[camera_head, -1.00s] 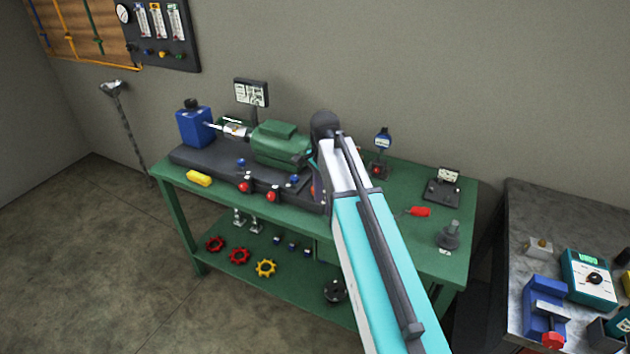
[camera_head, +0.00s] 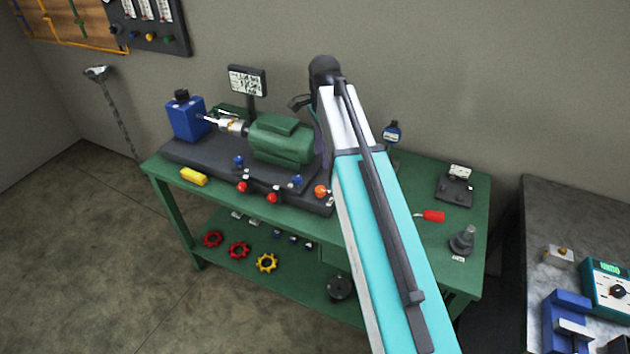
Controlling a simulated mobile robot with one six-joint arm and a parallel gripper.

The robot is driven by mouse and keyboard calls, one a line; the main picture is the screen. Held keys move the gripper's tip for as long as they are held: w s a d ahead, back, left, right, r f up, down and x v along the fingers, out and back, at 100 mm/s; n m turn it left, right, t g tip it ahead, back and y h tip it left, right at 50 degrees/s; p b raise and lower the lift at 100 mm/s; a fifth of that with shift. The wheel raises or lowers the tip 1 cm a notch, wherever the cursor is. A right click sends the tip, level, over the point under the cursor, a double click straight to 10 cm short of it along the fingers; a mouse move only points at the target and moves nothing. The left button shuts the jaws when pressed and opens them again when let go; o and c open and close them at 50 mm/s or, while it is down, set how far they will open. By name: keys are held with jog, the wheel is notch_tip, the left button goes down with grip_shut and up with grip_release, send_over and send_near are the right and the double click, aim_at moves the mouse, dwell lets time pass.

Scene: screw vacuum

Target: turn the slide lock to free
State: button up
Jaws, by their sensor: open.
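The green bench (camera_head: 400,178) carries a dark machine base (camera_head: 200,152) with a green motor-like body (camera_head: 283,140) on it. Two red knobs, a left one (camera_head: 242,187) and a right one (camera_head: 272,198), sit along the base's front. An orange knob (camera_head: 321,191) is at its right end. Blue-topped levers, one at the left (camera_head: 238,161) and one at the right (camera_head: 296,180), stand on the base. I cannot tell which is the slide lock. My gripper (camera_head: 299,103) is a small dark shape above the green body, open, apart from the knobs, mostly hidden by my arm.
A blue container (camera_head: 186,118) and a sign on a post (camera_head: 247,82) stand at the back left. A yellow block (camera_head: 194,176) lies at the front edge. A red-handled tool (camera_head: 432,216) and a grey stand (camera_head: 463,240) are at the right. Handwheels (camera_head: 239,250) lie on the lower shelf.

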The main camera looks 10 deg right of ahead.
aim_at(321, 189)
jog(key=shift+a, duration=0.1)
dwell(0.3)
jog(key=shift+a+f+p, duration=0.1)
jog(key=shift+f+p, duration=1.9)
jog(key=shift+f, duration=4.9)
jog(key=c, duration=1.1)
jog(key=shift+o, duration=0.2)
